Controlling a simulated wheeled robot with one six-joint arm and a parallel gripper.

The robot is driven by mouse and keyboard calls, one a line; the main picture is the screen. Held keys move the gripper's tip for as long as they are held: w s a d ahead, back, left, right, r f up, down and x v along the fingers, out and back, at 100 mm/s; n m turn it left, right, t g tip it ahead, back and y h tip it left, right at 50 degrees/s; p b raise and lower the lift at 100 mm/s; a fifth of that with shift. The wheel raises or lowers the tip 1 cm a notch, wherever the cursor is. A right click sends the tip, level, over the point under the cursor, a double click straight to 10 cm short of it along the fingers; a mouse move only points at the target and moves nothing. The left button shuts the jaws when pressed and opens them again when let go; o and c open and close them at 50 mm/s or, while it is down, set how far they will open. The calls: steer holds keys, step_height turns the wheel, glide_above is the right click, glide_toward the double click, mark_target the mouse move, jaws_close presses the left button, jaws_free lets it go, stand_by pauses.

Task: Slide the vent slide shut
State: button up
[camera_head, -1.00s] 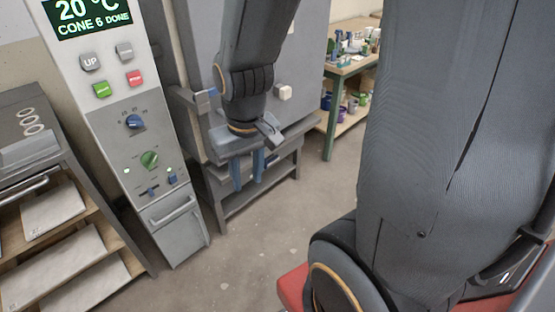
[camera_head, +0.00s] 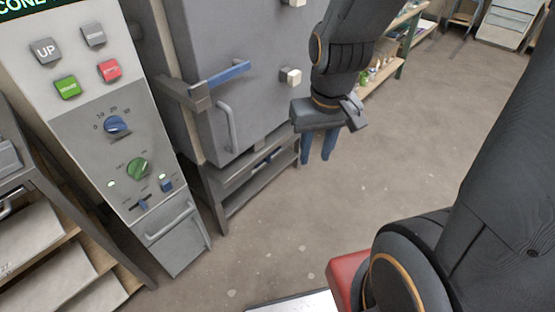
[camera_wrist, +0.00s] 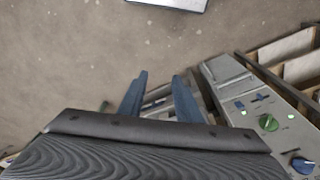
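The control panel (camera_head: 135,150) has a small blue slider (camera_head: 143,204) in a slot low on its face, with a blue toggle (camera_head: 166,184) beside it. A small blue part (camera_head: 268,159) also shows at the grey stand under the kiln. No label is readable, so I cannot tell which is the vent slide. My gripper (camera_head: 316,160) hangs right of the kiln door, fingers down, open and empty, apart from both. In the wrist view my gripper (camera_wrist: 160,76) shows its blue fingers apart, with the kiln stand behind them and the panel (camera_wrist: 225,75) at right.
The kiln door (camera_head: 230,60) has a blue-handled latch (camera_head: 229,73) and a grey bar handle (camera_head: 227,128). A wooden rack (camera_head: 60,255) with slabs stands at left. A green-legged table (camera_head: 402,60) is at the back. The floor (camera_head: 400,150) between is clear.

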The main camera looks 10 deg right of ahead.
steer(key=w+f+t+b, duration=0.1)
steer(key=w+f+b, duration=0.4)
steer(key=f+b, duration=0.7)
steer(key=w+d+f+b, duration=0.1)
steer(key=w+f+b, duration=0.4)
steer(key=f+b, duration=0.65)
steer(key=w+f+t+b, duration=0.1)
steer(key=w+f+b, duration=0.5)
steer(key=f+b, duration=0.65)
steer(key=w+d+f+n+t+y+b, duration=0.1)
steer(key=w+d+f+n+t+b, duration=0.3)
steer(key=w, duration=0.6)
steer(key=w+a+f+m+t, duration=0.1)
steer(key=w+f+t, duration=0.2)
steer(key=w+f, duration=0.55)
steer(key=w+a+n+t+y+b, duration=0.1)
steer(key=w+a+t+y, duration=0.1)
steer(key=w, duration=0.4)
steer(key=w+a+n+t+y+b, duration=0.1)
steer(key=w+a+t+y, duration=0.1)
steer(key=w, duration=0.4)
steer(key=t+y, duration=0.1)
steer(key=y, duration=0.1)
steer(key=shift+w+a+t+y, duration=0.25)
steer(key=shift+w+t+y, duration=0.05)
steer(key=shift+t, duration=0.1)
